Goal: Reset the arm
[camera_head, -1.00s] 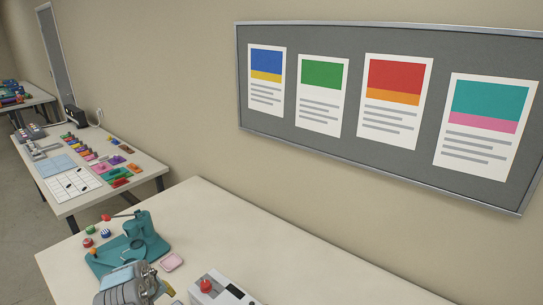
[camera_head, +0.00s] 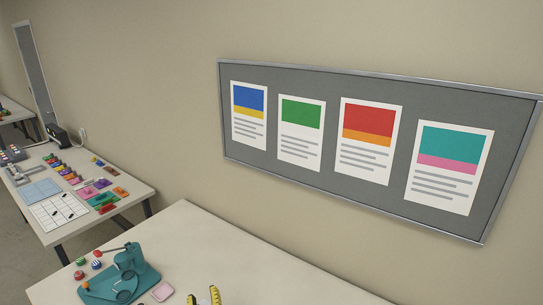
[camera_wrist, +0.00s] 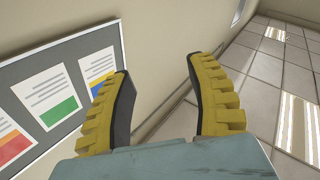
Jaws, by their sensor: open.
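My gripper (camera_wrist: 157,68) is open and empty in the wrist view. In the head view, the yellow fingertips of my gripper (camera_head: 204,297) just show at the bottom edge, over the near bench. The rest of my arm is out of the head view.
The near bench (camera_head: 240,258) holds a teal press-like machine (camera_head: 128,272), small round red and green pieces (camera_head: 80,262) and a pink square (camera_head: 162,291). A notice board (camera_head: 360,90) hangs behind. A second bench (camera_head: 70,225) with coloured items stands left.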

